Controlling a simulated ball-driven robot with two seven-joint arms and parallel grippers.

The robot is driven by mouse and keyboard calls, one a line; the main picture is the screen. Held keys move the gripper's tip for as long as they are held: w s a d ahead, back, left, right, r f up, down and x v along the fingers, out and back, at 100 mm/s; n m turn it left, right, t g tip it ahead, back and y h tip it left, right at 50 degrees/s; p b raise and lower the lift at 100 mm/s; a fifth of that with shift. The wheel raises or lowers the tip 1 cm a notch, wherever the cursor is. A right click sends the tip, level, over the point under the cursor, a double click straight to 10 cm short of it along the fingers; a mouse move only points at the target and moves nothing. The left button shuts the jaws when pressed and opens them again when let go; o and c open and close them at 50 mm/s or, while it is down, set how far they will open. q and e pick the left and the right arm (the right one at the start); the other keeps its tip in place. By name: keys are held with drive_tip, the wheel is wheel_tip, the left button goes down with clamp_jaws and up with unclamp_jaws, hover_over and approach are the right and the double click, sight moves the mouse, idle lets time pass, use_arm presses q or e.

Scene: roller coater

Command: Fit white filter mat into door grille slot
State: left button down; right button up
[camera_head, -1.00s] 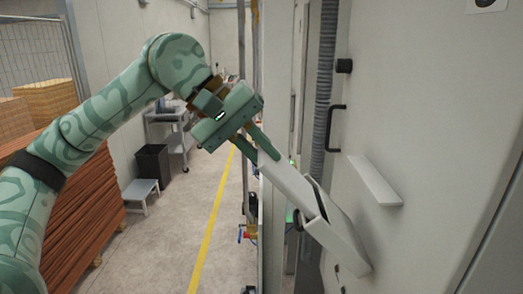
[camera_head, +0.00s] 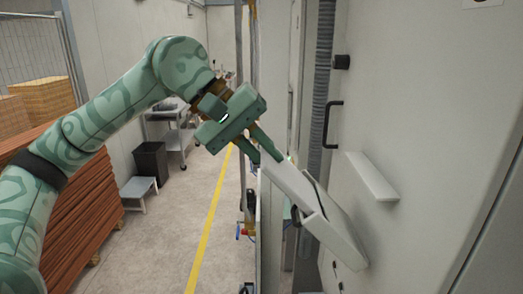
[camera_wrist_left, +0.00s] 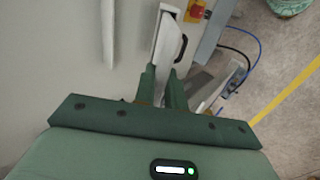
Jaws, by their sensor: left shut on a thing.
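My left gripper (camera_head: 262,151) is shut on the upper end of the white filter mat (camera_head: 287,182), a flat pale strip slanting down to the right. The mat's lower end meets the grille slot (camera_head: 340,238), a white open-topped holder on the door (camera_head: 430,130); how deep it sits inside I cannot tell. In the left wrist view the mat (camera_wrist_left: 166,42) runs away from the gripper (camera_wrist_left: 163,84), between its fingers. My right gripper is not in view.
A white ledge (camera_head: 372,177) and a black handle (camera_head: 332,122) stick out from the door near the slot. A ribbed grey hose (camera_head: 324,80) hangs behind. Stacked orange-brown boards (camera_head: 85,205) stand at left.

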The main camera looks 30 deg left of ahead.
sight(307, 191)
use_arm(q)
drive_tip(key=shift+b+x, duration=2)
drive_tip(key=shift+x, duration=3.7)
drive_tip(key=c, duration=1.4)
unclamp_jaws()
drive_tip(key=b+v, duration=0.1)
drive_tip(key=v, duration=1.5)
drive_tip(key=shift+s+a+r, duration=0.1)
drive_tip(key=shift+a+r, duration=0.05)
